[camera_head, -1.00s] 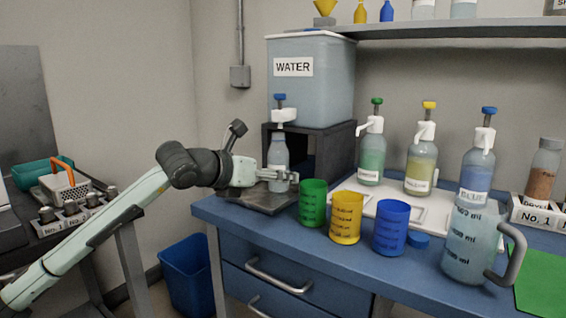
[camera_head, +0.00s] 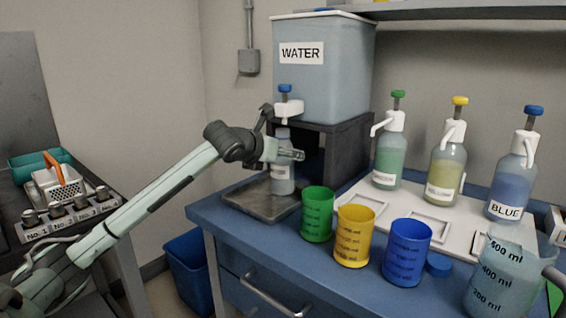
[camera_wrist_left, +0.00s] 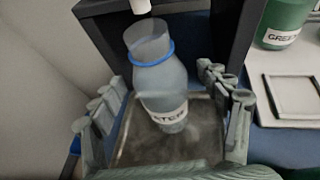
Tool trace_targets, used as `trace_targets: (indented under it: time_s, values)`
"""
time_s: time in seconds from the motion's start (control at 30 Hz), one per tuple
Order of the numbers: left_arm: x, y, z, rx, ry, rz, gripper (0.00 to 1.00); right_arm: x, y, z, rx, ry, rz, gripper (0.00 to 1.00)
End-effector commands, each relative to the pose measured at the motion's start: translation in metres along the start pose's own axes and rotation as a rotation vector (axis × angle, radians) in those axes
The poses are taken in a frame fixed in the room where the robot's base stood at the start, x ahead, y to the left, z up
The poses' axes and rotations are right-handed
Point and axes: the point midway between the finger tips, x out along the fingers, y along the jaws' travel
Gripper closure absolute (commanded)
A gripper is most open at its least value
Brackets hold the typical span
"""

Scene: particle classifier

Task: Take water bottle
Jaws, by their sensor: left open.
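The water bottle (camera_head: 283,180), pale and translucent with a label, stands upright on the dark metal tray (camera_head: 245,203) below the white spout (camera_head: 288,108) of the WATER tank (camera_head: 320,85). My left gripper (camera_head: 288,154) is open at the height of the bottle's upper part. In the left wrist view the bottle (camera_wrist_left: 160,85), with a blue ring round its neck and an open top, lies between the spread fingers of my left gripper (camera_wrist_left: 165,105). Gaps show between the fingers and the bottle. My right gripper is out of view.
Green (camera_head: 317,215), yellow (camera_head: 354,236) and blue (camera_head: 407,253) cups stand right of the tray. Pump bottles stand on a white board (camera_head: 360,205) behind them. The dark stand (camera_head: 352,150) under the tank closes in behind the bottle. A clear jug (camera_head: 500,280) is at front right.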

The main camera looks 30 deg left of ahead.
Motion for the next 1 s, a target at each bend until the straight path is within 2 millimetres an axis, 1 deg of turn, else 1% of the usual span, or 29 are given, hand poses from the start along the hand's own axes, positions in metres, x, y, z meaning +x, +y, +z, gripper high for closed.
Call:
trace_targets:
  time_s: [0.1,0.33,0.9,0.93,1.0]
  values:
    - [0.0093,-0.0001,-0.0003,0.000,0.001,0.000,0.24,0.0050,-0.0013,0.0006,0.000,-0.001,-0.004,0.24]
    - [0.0105,-0.0002,-0.0011,0.002,0.000,0.000,0.24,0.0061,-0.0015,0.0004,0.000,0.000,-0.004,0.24]
    - [0.0095,-0.0001,0.0007,0.001,-0.004,0.000,0.95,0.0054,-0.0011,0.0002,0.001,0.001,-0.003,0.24]
    - [0.0095,-0.0001,0.0007,0.001,-0.004,0.000,0.98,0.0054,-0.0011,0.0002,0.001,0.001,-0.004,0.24]
    - [0.0095,-0.0001,0.0007,0.001,-0.004,0.000,0.98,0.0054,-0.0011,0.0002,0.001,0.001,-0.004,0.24]
